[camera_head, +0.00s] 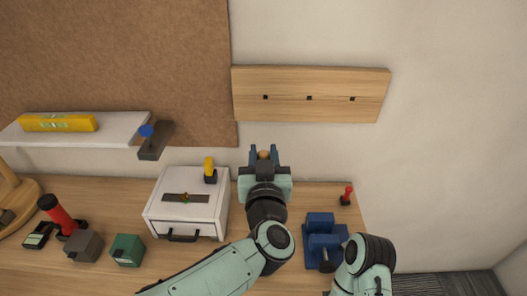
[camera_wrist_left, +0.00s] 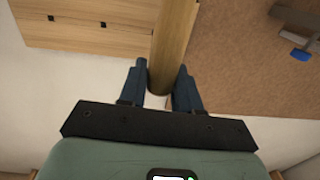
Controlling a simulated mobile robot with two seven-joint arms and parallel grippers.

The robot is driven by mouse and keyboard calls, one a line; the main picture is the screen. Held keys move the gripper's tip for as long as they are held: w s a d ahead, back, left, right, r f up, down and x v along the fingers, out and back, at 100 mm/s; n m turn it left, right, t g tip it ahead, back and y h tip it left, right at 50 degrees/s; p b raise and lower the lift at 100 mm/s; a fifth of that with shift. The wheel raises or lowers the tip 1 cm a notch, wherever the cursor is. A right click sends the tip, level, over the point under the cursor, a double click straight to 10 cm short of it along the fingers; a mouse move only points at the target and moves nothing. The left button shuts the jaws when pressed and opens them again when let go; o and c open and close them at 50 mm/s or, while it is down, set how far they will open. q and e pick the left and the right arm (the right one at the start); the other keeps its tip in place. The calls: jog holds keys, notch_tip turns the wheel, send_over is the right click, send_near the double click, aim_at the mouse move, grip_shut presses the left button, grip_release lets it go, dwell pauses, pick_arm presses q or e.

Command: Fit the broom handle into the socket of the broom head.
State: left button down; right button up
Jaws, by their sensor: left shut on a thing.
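My left gripper (camera_head: 264,156) is in the middle of the head view, raised in front of the wall. It is shut on a round wooden rod, the broom handle (camera_wrist_left: 174,40). In the left wrist view the handle runs from between the fingers to the top edge of the picture. In the head view only its round brown end (camera_head: 264,154) shows between the fingers. I cannot make out the broom head or its socket in either view. Part of my right arm shows at the lower right of the head view, but its gripper does not.
A wooden board (camera_head: 310,108) with dark holes is on the wall. A white drawer box (camera_head: 187,211), a blue vice-like object (camera_head: 322,240) and a small red-handled tool (camera_head: 346,196) stand on the bench. A shelf (camera_head: 75,130) holds a yellow level. Grey and green blocks (camera_head: 127,250) sit at left.

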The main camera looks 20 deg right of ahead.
pick_arm(q)
jog(key=shift+f, duration=0.35)
pick_arm(e)
jog(key=shift+s+f, duration=0.15)
jog(key=shift+f, duration=0.1)
pick_arm(q)
jog(key=shift+p, duration=0.5)
pick_arm(e)
jog(key=shift+w+r, duration=0.35)
jog(key=shift+r, duration=0.3)
dwell(0.7)
pick_arm(q)
jog(key=shift+f, duration=0.15)
pick_arm(e)
jog(key=shift+s+f, duration=0.1)
jog(key=shift+f, duration=0.05)
